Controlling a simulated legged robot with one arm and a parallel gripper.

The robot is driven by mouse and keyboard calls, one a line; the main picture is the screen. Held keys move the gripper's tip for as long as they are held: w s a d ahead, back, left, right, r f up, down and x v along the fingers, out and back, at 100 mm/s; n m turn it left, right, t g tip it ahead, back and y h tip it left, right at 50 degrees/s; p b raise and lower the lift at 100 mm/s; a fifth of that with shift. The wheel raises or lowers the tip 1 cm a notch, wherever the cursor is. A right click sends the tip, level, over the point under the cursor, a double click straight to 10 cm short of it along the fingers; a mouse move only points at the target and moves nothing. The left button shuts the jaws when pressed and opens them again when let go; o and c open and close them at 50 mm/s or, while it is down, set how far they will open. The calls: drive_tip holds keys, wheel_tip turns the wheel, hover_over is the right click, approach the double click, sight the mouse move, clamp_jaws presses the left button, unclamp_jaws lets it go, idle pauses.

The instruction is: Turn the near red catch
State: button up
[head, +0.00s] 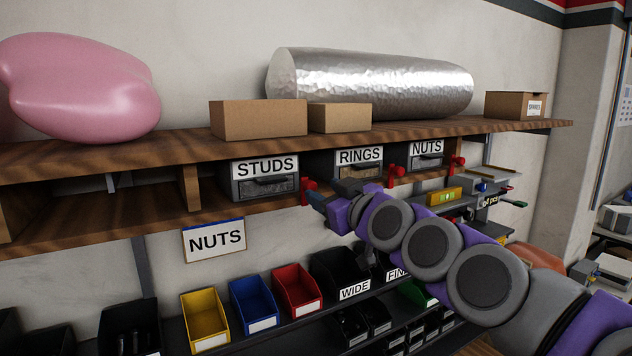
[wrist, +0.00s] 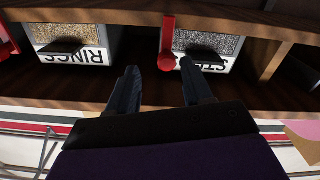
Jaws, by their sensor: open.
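The near red catch (head: 308,186) is on the shelf front just right of the STUDS drawer (head: 265,179). In the wrist view, which is upside down, this red catch (wrist: 168,40) hangs in line with the gap between my fingertips. My gripper (wrist: 159,68) is open and empty, its two dark fingers on either side of the catch's rounded end. Whether they touch it I cannot tell. In the head view my gripper (head: 318,202) is close beside the near catch, and my arm comes in from the right.
More red catches stand right of the RINGS drawer (head: 359,163) and the NUTS drawer (head: 426,155). A wooden upper shelf (head: 180,145) runs above the drawers. Coloured bins, including a blue bin (head: 253,303), sit below. A NUTS sign (head: 214,240) hangs under the lower board.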

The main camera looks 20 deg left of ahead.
sight(316, 188)
drive_tip(key=w+a, duration=0.1)
drive_tip(key=a, duration=0.1)
drive_tip(key=w+a, duration=0.1)
drive_tip(key=a, duration=0.1)
drive_tip(key=w+a+p, duration=0.1)
drive_tip(key=a, duration=0.1)
drive_tip(key=shift+f, duration=0.2)
drive_tip(key=shift+d+r, duration=0.2)
drive_tip(key=shift+d, duration=0.9)
drive_tip(key=shift+c, duration=0.6)
drive_tip(key=c, duration=0.3)
drive_tip(key=shift+s+a, duration=0.1)
drive_tip(key=shift+a, duration=0.4)
drive_tip(key=c, duration=0.3)
drive_tip(key=shift+f, duration=0.1)
clamp_jaws()
